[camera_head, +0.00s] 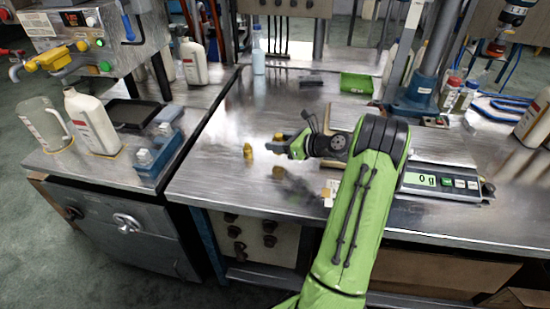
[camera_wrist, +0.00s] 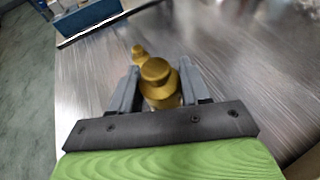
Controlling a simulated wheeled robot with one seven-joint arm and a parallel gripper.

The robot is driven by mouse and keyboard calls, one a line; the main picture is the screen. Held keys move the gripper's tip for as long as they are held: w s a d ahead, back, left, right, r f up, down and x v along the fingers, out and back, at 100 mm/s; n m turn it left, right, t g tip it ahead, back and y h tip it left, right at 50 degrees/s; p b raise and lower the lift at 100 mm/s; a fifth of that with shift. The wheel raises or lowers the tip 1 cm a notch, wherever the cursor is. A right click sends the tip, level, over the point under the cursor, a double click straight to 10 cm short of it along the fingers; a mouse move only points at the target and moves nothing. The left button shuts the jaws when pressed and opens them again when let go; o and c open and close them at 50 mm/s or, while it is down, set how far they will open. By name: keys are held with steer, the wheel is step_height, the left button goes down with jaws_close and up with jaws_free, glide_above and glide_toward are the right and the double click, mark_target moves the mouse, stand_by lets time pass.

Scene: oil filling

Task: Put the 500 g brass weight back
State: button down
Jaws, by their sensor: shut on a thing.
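My gripper (camera_head: 276,146) is shut on a brass weight (camera_wrist: 160,88), a knobbed cylinder gripped between the two grey fingers in the wrist view. In the head view the fingers largely hide it; only its brass top (camera_head: 278,136) shows. A brass-coloured reflection lies on the steel below, and the weight looks held a little above the bench. A second, smaller-looking brass weight (camera_head: 248,151) stands on the bench just left of my gripper. It also shows beyond the held weight in the wrist view (camera_wrist: 139,53). No mass marking is legible on either.
The steel bench (camera_head: 225,185) is clear around the standing weight. A scale (camera_head: 440,181) with a lit display, seemingly at 0, is at right. A blue rack (camera_head: 158,158) sits on the left cabinet.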

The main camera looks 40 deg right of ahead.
step_height(320, 180, down, 4)
steer(key=shift+r+b, duration=0.1)
steer(key=shift+b, duration=0.65)
steer(key=c, duration=0.5)
jaws_free()
